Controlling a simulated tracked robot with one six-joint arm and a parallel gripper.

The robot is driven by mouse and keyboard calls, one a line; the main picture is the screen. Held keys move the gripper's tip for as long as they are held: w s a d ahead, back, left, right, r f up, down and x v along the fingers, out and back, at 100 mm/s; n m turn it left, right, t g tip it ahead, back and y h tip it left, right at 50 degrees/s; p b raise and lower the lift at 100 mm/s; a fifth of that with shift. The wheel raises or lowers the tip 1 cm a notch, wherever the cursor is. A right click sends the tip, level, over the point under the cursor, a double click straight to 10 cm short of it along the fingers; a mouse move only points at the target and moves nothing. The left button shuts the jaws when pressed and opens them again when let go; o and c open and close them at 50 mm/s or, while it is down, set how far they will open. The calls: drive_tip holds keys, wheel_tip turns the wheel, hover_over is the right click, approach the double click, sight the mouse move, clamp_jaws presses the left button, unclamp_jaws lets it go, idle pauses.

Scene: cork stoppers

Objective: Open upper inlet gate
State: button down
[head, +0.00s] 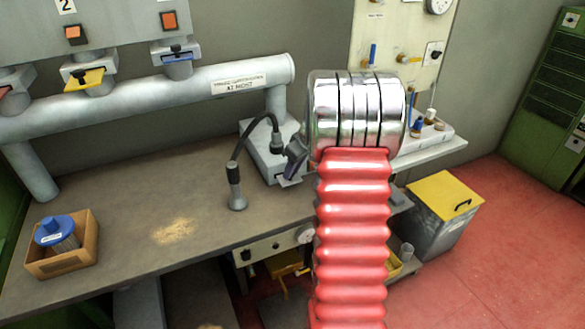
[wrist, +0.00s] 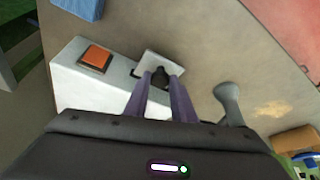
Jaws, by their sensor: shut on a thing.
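My gripper (head: 294,160) is low over the workbench, at the front of a grey box (head: 262,148). In the wrist view its two purple fingers (wrist: 160,88) are shut on a black knob (wrist: 160,73). The knob stands on a pale plate (wrist: 158,65) at the edge of the white-grey box (wrist: 75,85) with an orange button (wrist: 95,58). On the pipe are a yellow gate plate (head: 86,79) and a blue gate plate (head: 178,57), each with a black knob. No label shows which one is the upper inlet gate.
A grey funnel-like piece (head: 236,190) stands on the bench (head: 110,200) close to my gripper, with a black cable (head: 240,140) looping above. Tan dust lies left of it. A cardboard box (head: 62,262) with a blue-topped item stands at left. A yellow-lidded bin (head: 440,215) stands right.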

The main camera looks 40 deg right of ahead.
drive_tip(key=shift+s+a, duration=0.2)
drive_tip(key=shift+s, duration=0.5)
drive_tip(key=shift+s+a, duration=0.25)
drive_tip(key=shift+s, duration=0.5)
drive_tip(key=shift+s+a, duration=0.2)
drive_tip(key=shift+s, duration=0.5)
drive_tip(key=c, duration=1.5)
unclamp_jaws()
drive_tip(key=shift+r, duration=0.1)
drive_tip(key=v, duration=1.3)
drive_tip(key=shift+s+d+r, duration=0.1)
drive_tip(key=shift+s+r, duration=0.05)
drive_tip(key=shift+r, duration=0.1)
